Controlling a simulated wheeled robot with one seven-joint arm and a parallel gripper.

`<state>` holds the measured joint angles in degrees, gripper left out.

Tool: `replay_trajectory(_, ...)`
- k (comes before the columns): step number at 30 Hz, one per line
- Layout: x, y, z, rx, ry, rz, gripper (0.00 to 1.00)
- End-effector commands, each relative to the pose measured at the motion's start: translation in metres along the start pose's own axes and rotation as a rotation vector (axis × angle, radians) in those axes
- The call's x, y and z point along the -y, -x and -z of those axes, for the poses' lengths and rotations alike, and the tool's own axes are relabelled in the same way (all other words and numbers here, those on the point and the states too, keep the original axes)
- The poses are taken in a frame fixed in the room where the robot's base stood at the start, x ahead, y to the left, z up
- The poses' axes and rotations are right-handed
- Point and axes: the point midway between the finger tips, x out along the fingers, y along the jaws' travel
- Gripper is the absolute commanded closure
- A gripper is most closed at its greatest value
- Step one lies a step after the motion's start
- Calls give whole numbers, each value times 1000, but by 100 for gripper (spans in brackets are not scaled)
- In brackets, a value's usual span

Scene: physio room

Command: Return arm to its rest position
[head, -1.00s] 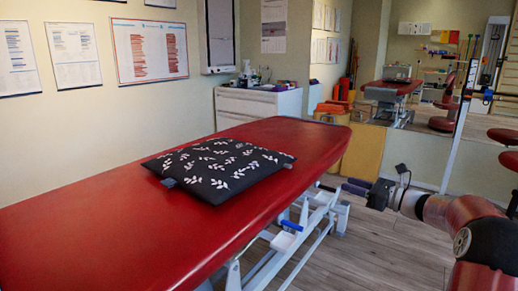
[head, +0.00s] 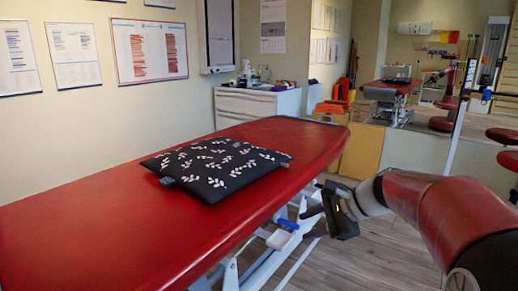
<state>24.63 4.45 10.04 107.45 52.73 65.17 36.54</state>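My gripper (head: 312,221) is beside the right long side of the red treatment table, below the level of its top. Its two dark fingers point left and look spread apart, with nothing visible between them. My arm reaches in from the lower right, its red links bent at an elbow. The gripper stands in front of the table's light metal frame in the picture; I cannot tell whether they touch.
The red treatment table (head: 100,225) fills the left and middle. A black cushion with white leaf prints (head: 215,165) lies on it. A white cabinet (head: 258,108) and a yellow-brown box (head: 362,150) stand behind. Wooden floor (head: 385,240) is clear right of the table.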

Motion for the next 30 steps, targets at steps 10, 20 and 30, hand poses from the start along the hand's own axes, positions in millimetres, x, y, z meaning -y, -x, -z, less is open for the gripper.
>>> replay_trajectory(10, -154, 44, -60, -357, 851, -362, 65)
replay_trajectory(20, -230, 76, -52, -509, 1364, -575, 65)
replay_trajectory(30, -235, 78, -50, -520, 1405, -595, 65)
